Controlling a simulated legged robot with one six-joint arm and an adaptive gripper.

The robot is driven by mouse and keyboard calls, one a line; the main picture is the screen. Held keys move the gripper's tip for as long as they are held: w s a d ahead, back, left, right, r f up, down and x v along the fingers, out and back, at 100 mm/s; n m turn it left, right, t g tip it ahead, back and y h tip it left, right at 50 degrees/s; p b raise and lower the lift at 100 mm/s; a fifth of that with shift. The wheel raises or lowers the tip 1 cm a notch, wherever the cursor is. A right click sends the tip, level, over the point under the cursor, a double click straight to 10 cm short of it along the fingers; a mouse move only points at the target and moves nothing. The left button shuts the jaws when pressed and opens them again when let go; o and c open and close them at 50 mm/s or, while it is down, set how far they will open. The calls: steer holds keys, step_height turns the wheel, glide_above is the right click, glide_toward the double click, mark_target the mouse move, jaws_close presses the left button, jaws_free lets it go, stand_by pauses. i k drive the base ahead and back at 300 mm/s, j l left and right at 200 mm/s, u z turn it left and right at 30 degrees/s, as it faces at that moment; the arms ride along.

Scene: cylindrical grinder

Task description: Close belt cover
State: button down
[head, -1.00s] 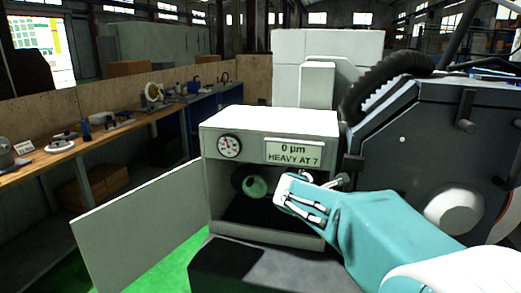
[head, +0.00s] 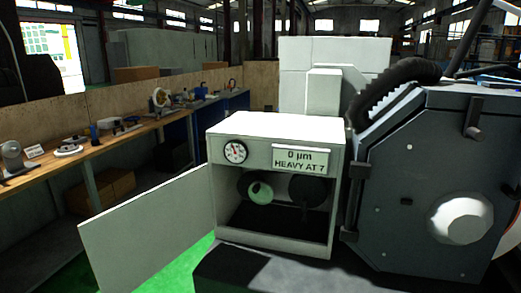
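The belt cover, a flat pale panel (head: 150,228), stands swung out to the left of a white box-shaped housing (head: 278,128). The front of the housing is open. Inside it I see a pale green round part (head: 260,192) on a dark wheel at the left and a second dark wheel (head: 310,191) at the right. A dial gauge (head: 235,152) and a label reading "0 µm HEAVY AT 7" (head: 299,159) sit above the opening. My gripper is out of this view.
A dark machine guard (head: 425,190) with a pale knob (head: 462,218) stands close at the right, with a black ribbed hose (head: 400,85) above. A wooden workbench (head: 95,145) with tools runs along the left. Green floor (head: 190,262) shows below the panel.

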mark_target(127, 244)
steer(key=i+j+z, duration=0.15)
steer(key=j, duration=0.4)
steer(key=j+z, duration=0.15)
steer(key=j, duration=0.45)
steer(key=j+z, duration=0.15)
steer(key=j, duration=0.4)
steer(key=j+z, duration=0.15)
steer(key=j, duration=0.45)
steer(key=j+z, duration=0.15)
steer(key=j, duration=0.45)
steer(key=k+j+z, duration=0.15)
steer(key=j, duration=0.4)
steer(key=j+z, duration=0.15)
steer(key=j, duration=0.45)
steer(key=k+j+z, duration=0.15)
steer(key=j, duration=0.35)
steer(key=k+j, duration=0.05)
